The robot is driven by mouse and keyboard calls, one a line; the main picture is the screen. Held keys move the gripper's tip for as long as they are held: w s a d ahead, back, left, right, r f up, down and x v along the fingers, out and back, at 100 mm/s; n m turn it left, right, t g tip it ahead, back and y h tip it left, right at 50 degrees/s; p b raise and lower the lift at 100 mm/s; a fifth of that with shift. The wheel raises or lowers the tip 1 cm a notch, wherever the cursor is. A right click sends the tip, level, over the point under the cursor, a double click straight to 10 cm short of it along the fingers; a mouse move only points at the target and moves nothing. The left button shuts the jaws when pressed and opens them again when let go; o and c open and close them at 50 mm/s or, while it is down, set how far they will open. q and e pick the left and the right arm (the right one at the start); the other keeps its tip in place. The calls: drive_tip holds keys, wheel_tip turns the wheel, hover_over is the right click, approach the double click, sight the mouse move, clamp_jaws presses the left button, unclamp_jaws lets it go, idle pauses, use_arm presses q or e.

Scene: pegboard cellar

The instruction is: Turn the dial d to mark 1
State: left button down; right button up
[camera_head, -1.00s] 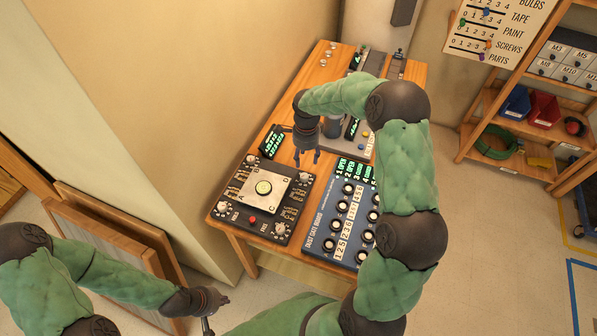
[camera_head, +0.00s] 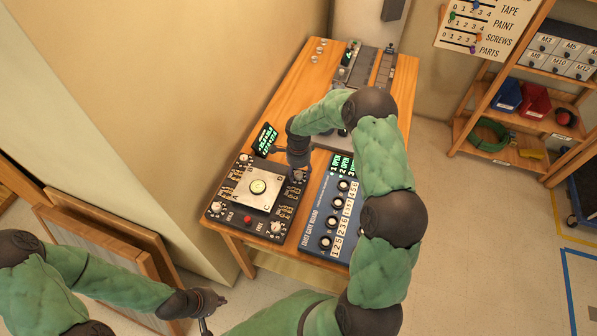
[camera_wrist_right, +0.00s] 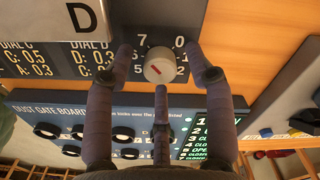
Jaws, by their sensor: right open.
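Dial d is a grey round knob (camera_wrist_right: 158,68) with a short red mark, beside a plate lettered D (camera_wrist_right: 82,14) in the right wrist view. I cannot tell which digit the red mark points to. My right gripper (camera_head: 298,174) is over the right back corner of the black dial board (camera_head: 232,218). Its open fingers (camera_wrist_right: 160,85) spread around the knob, with no clear contact. My left gripper (camera_head: 207,322) hangs low at the bottom edge, away from the table, its fingers partly cut off.
The blue dust gate board (camera_head: 318,228) with several black knobs lies right of the dial board. A small green-lettered display (camera_head: 265,140) stands behind the dial board. A red button (camera_head: 247,219) is on the board's front. Grey equipment fills the table's back.

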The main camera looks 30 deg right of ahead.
clamp_jaws()
drive_tip(key=shift+n, duration=0.3)
